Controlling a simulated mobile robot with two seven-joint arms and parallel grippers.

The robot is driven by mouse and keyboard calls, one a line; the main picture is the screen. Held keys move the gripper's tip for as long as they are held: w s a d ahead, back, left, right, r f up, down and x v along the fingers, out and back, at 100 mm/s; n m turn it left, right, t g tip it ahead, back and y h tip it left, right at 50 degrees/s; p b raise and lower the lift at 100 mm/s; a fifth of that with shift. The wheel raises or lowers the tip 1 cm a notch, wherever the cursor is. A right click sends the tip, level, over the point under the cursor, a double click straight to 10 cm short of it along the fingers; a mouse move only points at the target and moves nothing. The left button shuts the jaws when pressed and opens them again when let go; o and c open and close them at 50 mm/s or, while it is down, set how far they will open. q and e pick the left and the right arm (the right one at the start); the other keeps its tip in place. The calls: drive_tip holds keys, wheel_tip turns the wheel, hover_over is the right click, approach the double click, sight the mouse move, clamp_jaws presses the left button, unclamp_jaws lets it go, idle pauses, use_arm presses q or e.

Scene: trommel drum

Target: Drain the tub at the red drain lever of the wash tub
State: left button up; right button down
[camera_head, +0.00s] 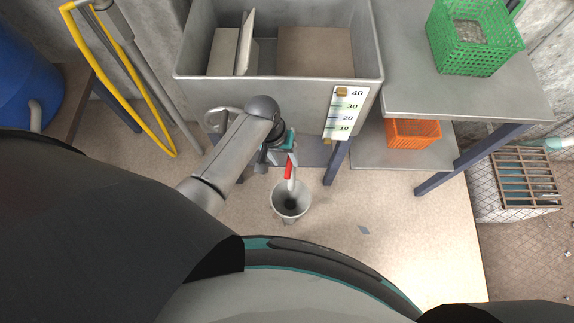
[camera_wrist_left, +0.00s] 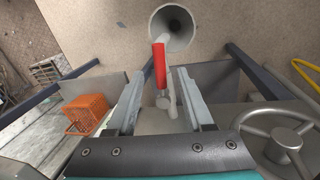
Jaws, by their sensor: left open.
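The wash tub (camera_head: 290,88) is a grey metal basin at the top centre of the head view, with a level scale (camera_head: 345,112) on its front. The red drain lever (camera_head: 288,169) is below the tub front, beside a white outlet pipe. In the left wrist view the red lever (camera_wrist_left: 159,64) lies between the two fingers, apart from both. My left gripper (camera_wrist_left: 157,95) is open around the lever and the pipe; in the head view the gripper (camera_head: 290,158) is partly hidden by its own wrist. A grey funnel-shaped drain (camera_head: 291,199) stands under the outlet. My right gripper is not seen.
A handwheel (camera_wrist_left: 288,146) sits right of the gripper in the wrist view. A green basket (camera_head: 472,40) and an orange basket (camera_head: 412,132) stand on shelves at right. Yellow rails (camera_head: 130,85) and a blue barrel (camera_head: 28,75) are at left. Floor around the drain is mostly clear.

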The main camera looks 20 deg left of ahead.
sight(288, 167)
use_arm(q)
drive_tip(key=shift+d+f+b, duration=0.2)
drive_tip(key=shift+f+b, duration=0.1)
drive_tip(key=shift+f, duration=0.55)
drive_tip(key=shift+d+f+b, duration=0.15)
drive_tip(key=shift+f+b, duration=0.15)
drive_tip(key=shift+f, duration=0.5)
clamp_jaws()
